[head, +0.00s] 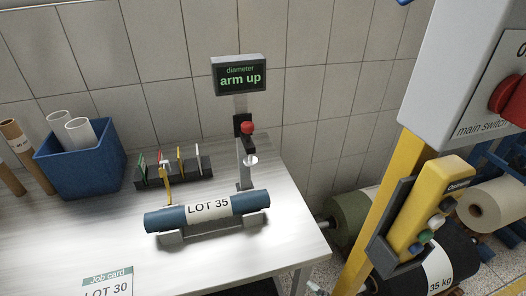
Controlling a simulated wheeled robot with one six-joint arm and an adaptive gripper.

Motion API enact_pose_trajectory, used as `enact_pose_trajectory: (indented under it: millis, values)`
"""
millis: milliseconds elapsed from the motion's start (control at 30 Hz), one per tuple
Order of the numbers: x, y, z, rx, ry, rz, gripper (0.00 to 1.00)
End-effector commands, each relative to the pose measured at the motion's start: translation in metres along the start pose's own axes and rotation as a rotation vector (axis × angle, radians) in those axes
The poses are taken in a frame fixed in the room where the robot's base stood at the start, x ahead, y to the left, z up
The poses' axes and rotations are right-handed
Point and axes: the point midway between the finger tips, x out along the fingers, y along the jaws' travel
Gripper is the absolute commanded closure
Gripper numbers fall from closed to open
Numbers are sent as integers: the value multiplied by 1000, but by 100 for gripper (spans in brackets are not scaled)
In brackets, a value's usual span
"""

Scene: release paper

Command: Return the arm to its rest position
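A diameter gauge stands on the table, with a display (240,76) that reads "diameter arm up". Its grey post (244,176) carries a red knob (247,128) and a small dark arm with a whitish round end (251,160). That end is above and apart from the blue roll (166,219) labelled "LOT 35". The roll lies across a grey cradle (208,232) in front of the post. My gripper is not in view.
A rack (201,171) with coloured tabs stands left of the gauge. A blue bin (83,170) of tubes and a "LOT 30" job card (108,284) are further left. A yellow post (368,235) with a pendant (433,212) and main switch box stand right, before large rolls.

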Motion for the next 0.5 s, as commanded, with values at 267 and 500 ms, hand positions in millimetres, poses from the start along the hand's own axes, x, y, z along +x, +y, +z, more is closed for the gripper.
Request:
enact_pose_trajectory:
  millis: [267,500]
  values:
    - [-52,-31,57,284,-46,150,9]
    - [-109,-53,87,489,-39,276,9]
